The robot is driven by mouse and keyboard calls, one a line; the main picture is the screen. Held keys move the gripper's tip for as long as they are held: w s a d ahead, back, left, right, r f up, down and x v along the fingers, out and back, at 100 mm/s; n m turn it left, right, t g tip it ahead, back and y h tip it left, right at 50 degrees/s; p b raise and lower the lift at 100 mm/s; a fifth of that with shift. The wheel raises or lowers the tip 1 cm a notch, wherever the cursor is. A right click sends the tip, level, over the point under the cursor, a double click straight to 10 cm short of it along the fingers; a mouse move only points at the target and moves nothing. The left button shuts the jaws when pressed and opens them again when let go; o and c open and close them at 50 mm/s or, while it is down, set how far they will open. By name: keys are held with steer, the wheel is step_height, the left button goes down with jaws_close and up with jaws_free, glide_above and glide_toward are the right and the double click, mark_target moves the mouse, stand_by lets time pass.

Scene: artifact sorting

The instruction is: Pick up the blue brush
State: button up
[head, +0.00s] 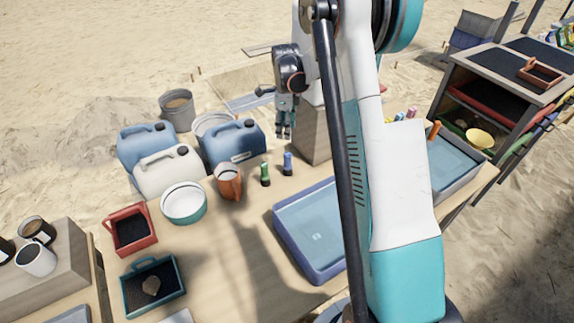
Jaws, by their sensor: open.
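The blue brush (288,162) is a small upright piece with a blue upper part and a dark lower end. It stands on the wooden table (232,262), just right of a similar green brush (265,174). My gripper (284,132) points downward with its fingers apart and empty. It appears just above the blue brush in the picture, with a visible gap between them. How far it is in depth I cannot tell exactly.
An orange jug (229,182), a white-teal bowl (184,203) and several jerrycans (234,142) stand left of the brushes. A blue water tray (285,239) lies in front. A wooden block (312,137) stands close behind on the right. My arm hides part of the table.

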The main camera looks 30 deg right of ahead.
mark_target(288, 154)
step_height(288, 154, down, 9)
steer(key=b, duration=0.2)
steer(key=shift+b, duration=0.4)
steer(key=f+b, duration=0.2)
steer(key=f, duration=0.3)
steer(key=shift+s+d+b, duration=0.25)
steer(key=shift+b, duration=0.15)
steer(key=c, duration=1.1)
